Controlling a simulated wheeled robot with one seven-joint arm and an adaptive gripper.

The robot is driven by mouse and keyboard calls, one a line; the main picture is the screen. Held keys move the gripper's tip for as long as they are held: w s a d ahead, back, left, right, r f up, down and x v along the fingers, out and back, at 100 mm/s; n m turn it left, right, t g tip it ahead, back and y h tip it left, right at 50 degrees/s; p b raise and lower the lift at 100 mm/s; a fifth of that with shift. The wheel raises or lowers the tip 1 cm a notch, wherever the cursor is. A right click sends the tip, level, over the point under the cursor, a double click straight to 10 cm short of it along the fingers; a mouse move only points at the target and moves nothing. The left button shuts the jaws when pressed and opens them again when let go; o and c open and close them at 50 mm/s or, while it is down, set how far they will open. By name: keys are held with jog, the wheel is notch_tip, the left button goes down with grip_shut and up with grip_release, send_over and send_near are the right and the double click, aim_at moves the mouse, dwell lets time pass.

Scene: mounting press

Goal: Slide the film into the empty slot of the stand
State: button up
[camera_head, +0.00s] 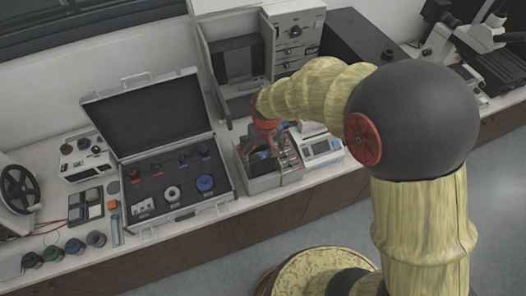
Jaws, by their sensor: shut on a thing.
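My gripper (263,148) points down in the middle of the view, at the end of my yellow arm. It is over a grey open-topped box (263,184) at the bench's front edge. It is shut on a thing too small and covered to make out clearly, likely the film. Several upright pieces with red and green edges (289,157) stand close to its right and look like the stand with films in it. The empty slot cannot be told at this size, nor whether the held thing touches the stand.
An open black-lined case (178,206) with spools stands to the left. A white device with a display (322,148) is just right of the box. A grey press-like cabinet (293,38) is behind. Microscopes (470,45) stand far right. My arm crosses the right side.

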aim_at(263, 164)
jog(key=shift+f+b, duration=2.05)
jog(key=shift+f, duration=1.3)
jog(key=o, duration=1.7)
jog(key=shift+r, duration=0.15)
jog(key=r, duration=0.4)
jog(key=s+r, duration=0.1)
jog(key=r, duration=0.6)
jog(key=shift+s+d+r, duration=0.2)
jog(key=shift+r, duration=0.15)
